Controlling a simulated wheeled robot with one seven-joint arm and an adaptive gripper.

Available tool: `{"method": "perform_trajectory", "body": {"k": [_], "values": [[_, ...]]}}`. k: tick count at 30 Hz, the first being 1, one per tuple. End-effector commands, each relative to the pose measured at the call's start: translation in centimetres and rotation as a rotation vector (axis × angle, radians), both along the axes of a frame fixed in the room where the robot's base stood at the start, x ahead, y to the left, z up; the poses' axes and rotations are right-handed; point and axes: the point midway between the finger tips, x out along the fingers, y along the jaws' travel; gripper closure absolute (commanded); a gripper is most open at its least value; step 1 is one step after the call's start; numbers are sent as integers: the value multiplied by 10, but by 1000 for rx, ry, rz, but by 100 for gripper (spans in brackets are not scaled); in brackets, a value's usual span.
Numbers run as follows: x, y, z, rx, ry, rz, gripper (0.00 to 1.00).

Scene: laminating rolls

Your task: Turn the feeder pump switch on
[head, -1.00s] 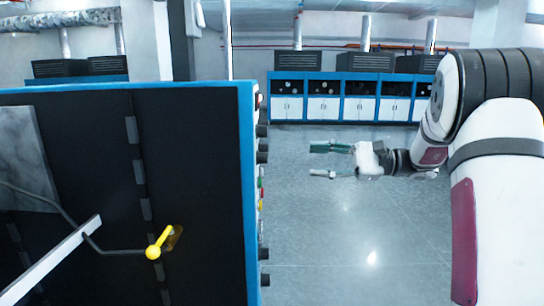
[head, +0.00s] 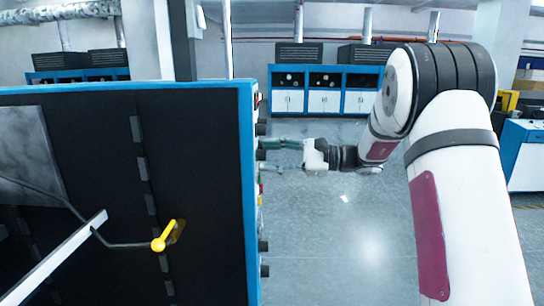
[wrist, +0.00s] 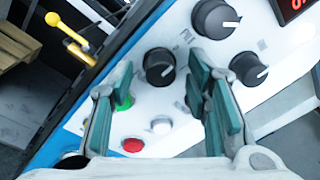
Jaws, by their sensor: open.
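The control panel (wrist: 180,40) is white and fills much of the wrist view, tilted. It carries black rotary knobs with white pointer marks: one upper (wrist: 215,18), one between my fingers (wrist: 158,67) and one to the right (wrist: 248,67). I cannot read their labels, so I cannot tell which is the feeder pump switch. In the head view the panel is edge-on, with black knobs (head: 264,246) sticking out of the machine's right side. My gripper (head: 268,156) is open and empty, its green-padded fingers pointing at the panel; it also shows in the wrist view (wrist: 162,78).
Below the knobs are a green button (wrist: 124,103), a red button (wrist: 132,145) and a white button (wrist: 161,125). A red-digit display (wrist: 292,8) is at the upper right. A yellow-handled lever (head: 160,243) juts from the dark machine face. Open floor (head: 340,230) lies right of the machine.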

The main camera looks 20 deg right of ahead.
Motion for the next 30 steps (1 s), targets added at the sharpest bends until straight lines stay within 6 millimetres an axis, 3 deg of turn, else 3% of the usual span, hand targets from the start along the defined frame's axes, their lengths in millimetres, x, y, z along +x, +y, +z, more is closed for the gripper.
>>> {"method": "perform_trajectory", "body": {"k": [1,7,20,30], "values": [[0,0,0,0,0,0,56],[0,0,0,0,0,0,100],[0,-1,0,18,55,-1,100],[0,-1,1,95,293,-1,100]]}}
